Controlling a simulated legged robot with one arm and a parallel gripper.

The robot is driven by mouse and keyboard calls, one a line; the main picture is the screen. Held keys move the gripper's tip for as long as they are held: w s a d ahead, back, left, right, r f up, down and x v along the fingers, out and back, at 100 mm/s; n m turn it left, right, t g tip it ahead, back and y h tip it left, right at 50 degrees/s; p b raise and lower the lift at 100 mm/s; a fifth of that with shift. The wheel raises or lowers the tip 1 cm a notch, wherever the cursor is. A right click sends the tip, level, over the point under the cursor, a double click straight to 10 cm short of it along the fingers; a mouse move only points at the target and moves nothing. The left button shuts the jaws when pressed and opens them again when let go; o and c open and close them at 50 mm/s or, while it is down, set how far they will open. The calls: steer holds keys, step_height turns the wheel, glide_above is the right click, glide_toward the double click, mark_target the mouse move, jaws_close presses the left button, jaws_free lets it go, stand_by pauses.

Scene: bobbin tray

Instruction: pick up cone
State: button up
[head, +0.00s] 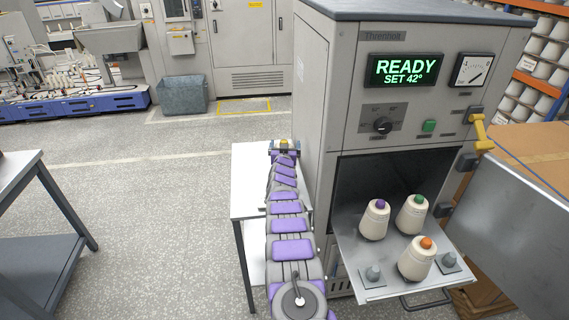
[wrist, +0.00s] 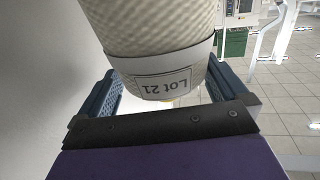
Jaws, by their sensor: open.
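In the wrist view, a cream yarn cone (wrist: 150,28) with a white band reading "Lot 21" upside down fills the top middle. My gripper (wrist: 160,88) is open, its blue jaws on either side of the cone; whether either touches it I cannot tell. In the head view my arm reaches away over a white table, my gripper (head: 284,146) at its far end, and this cone cannot be made out. Three other cones stand on the open oven's tray (head: 360,292): purple-tipped (head: 374,222), green-tipped (head: 411,216) and orange-tipped (head: 416,262).
Two empty grey pegs (head: 373,273) stand at the tray's front corners. The grey oven (head: 315,90) reads READY, SET 42°, and stands close right of my arm. The white table (head: 243,185) is narrow. A dark table (head: 40,205) stands left, with open floor between.

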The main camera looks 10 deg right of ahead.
steer(key=shift+w+a+f, duration=0.1)
steer(key=shift+a+f, duration=0.05)
steer(key=shift+a, duration=0.1)
steer(key=shift+a, duration=0.25)
steer(key=shift+c, duration=0.8)
steer(key=shift+d, duration=0.3)
steer(key=c, duration=0.6)
steer(key=shift+a, duration=0.1)
steer(key=c, duration=0.7)
